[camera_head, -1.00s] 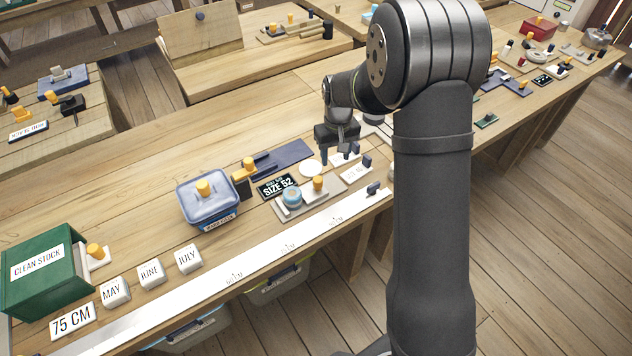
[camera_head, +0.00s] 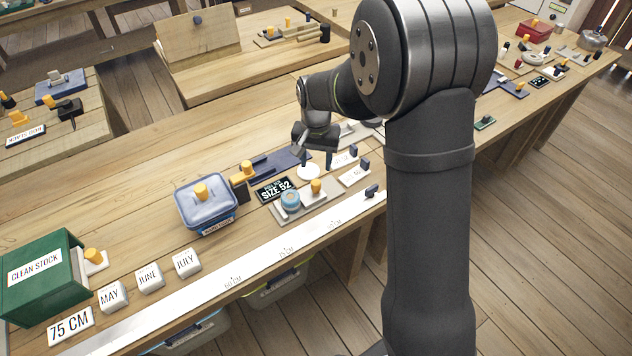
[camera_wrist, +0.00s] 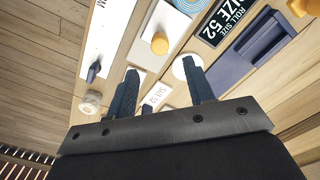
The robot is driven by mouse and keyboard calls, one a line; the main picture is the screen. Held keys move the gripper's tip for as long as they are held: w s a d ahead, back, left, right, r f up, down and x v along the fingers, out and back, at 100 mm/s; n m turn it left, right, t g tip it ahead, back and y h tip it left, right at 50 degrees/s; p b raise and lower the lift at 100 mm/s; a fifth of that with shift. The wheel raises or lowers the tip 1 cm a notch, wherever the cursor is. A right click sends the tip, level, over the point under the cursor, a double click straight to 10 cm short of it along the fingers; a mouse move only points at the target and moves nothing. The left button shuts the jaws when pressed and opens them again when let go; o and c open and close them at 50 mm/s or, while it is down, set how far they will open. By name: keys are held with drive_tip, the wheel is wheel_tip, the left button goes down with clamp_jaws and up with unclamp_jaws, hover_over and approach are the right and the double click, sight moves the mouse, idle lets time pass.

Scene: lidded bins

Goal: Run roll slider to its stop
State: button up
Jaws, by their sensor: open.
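A low dark blue track (camera_head: 280,160) lies flat on the bench, with a dark block carrying an orange knob (camera_head: 247,168) at its left end. The track also shows at the upper right of the wrist view (camera_wrist: 254,48). No label names the slider, but a black ROLL SIZE 52 sign (camera_head: 277,189) lies beside the track. Near it is a grey plate (camera_head: 318,199) with a blue roll (camera_head: 290,199) and another orange knob (camera_head: 316,186). My gripper (camera_head: 316,156) is open and empty above the bench, near the track's right end and a white disc (camera_head: 308,172).
A blue lidded bin (camera_head: 207,204) stands left of the track. A long white ruler (camera_head: 290,250) with a dark tab (camera_head: 372,191) runs along the front edge. White cards (camera_head: 354,175) lie right of the plate. A green CLEAN STOCK box (camera_head: 45,275) is at far left.

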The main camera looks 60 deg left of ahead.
sight(316, 182)
wheel_tip(316, 182, down, 9)
drive_tip(key=shift+f, duration=0.15)
drive_tip(key=c, duration=1)
drive_tip(key=shift+w, duration=1.35)
drive_tip(key=o, duration=1)
wheel_tip(316, 182, up, 18)
drive_tip(key=shift+f, duration=0.25)
drive_tip(key=shift+f, duration=0.1)
